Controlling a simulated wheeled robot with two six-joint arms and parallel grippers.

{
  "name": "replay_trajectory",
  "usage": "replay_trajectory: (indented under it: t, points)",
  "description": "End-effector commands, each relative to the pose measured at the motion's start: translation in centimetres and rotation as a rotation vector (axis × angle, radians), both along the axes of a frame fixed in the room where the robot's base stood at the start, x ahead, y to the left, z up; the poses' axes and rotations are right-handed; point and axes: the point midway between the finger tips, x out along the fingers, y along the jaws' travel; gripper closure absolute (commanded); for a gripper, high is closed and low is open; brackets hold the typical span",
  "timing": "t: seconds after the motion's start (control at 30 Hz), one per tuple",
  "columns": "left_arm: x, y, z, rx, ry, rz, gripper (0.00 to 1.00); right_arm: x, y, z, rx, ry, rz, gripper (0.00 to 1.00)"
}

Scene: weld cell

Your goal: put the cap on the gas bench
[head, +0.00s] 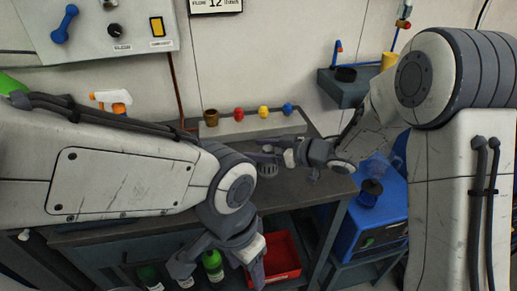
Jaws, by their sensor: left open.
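A small grey slotted cap (267,169) shows over the dark grey bench top (190,217), just below the fingers of my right gripper (264,153). I cannot tell whether those fingers hold it or whether it rests on the bench. My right gripper reaches in from the right over the bench, pointing left. My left gripper (257,272) is open and points down in front of the bench's front edge, well below the cap. My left arm hides much of the bench's left part.
A pale strip (222,130) with a brown cup (210,117) and red, yellow and blue knobs runs along the bench's back. A red bin (287,262) and green bottles (213,264) stand below. A blue machine (368,228) stands right. A grey wall shelf (345,94) hangs behind.

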Motion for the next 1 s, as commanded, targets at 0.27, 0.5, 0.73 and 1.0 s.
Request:
replay_trajectory:
  t: [0.27,0.5,0.73,1.0]
  points:
    - [0.0,0.0,0.1,0.0,0.0,0.0,0.4,0.0,0.0,0.2,0.0,-0.001,0.0,0.31]
    - [0.0,0.0,0.4,0.0,0.0,0.0,0.4,-1.1,-2.6,1.4,0.0,-0.002,-0.005,0.31]
    - [0.0,0.0,1.0,0.0,0.0,0.0,0.4,-3.3,-6.8,3.1,0.0,-0.001,-0.006,0.31]
    - [0.0,0.0,1.4,0.0,0.0,0.0,0.4,-4.9,-9.8,4.2,0.0,-0.002,-0.002,0.31]
